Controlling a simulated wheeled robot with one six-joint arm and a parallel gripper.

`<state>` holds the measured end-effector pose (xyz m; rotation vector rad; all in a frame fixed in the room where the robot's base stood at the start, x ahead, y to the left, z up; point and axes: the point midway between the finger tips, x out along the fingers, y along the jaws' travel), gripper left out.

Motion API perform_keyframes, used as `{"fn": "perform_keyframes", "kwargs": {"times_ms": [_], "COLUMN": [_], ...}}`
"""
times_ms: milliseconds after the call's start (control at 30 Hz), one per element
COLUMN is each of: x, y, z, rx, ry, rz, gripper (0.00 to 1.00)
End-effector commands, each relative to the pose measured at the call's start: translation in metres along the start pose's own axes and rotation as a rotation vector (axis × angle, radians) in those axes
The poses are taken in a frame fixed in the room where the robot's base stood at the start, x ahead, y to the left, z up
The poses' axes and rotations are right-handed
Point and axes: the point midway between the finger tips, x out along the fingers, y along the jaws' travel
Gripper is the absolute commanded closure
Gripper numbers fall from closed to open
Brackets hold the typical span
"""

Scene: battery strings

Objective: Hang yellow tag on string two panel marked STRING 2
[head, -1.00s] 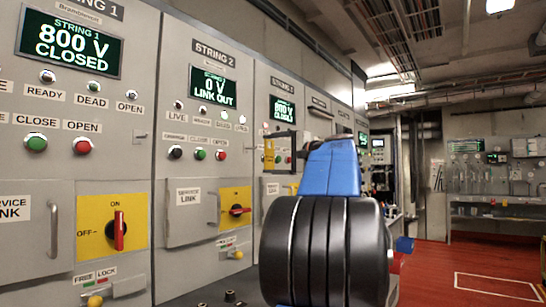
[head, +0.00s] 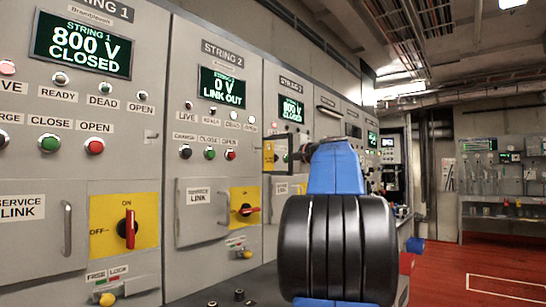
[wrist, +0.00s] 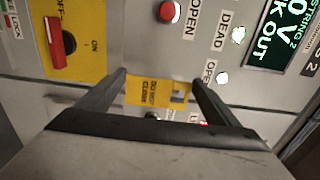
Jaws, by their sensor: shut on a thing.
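The grey STRING 2 panel (head: 214,140) stands left of centre in the head view. Its display (head: 222,85) reads 0 V, LINK OUT. My gripper (head: 276,154) is at the panel's right side, level with its button row. It is shut on the yellow tag (head: 268,155). In the wrist view the tag (wrist: 155,92), with dark text like DO NOT CLOSE, sits between my two dark fingers (wrist: 160,88) in front of the panel face. The STRING 2 display (wrist: 275,35) shows there at upper right. I cannot tell whether the tag touches the panel; any hook there is hidden.
The STRING 1 panel (head: 100,160) is at left, reading 800 V CLOSED. STRING 2's red rotary handle (head: 249,210) on a yellow plate and its service link door (head: 199,213) lie below the buttons. Another panel reading CLOSED (head: 292,108) is to the right. Red floor (head: 470,265) is open at right.

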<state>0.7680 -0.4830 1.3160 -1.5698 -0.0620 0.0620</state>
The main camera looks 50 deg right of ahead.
Motion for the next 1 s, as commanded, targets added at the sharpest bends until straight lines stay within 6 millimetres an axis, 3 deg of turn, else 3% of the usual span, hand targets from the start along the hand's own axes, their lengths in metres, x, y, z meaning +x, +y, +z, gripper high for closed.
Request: {"fn": "perform_keyframes", "kwargs": {"times_ms": [600, 1000], "x": [0.03, 0.038], "y": [0.003, 0.006], "z": [0.0, 0.0], "rx": [0.001, 0.0], "ry": [0.0, 0.001], "rz": [0.0, 0.0], "gripper": [0.4, 0.4]}}
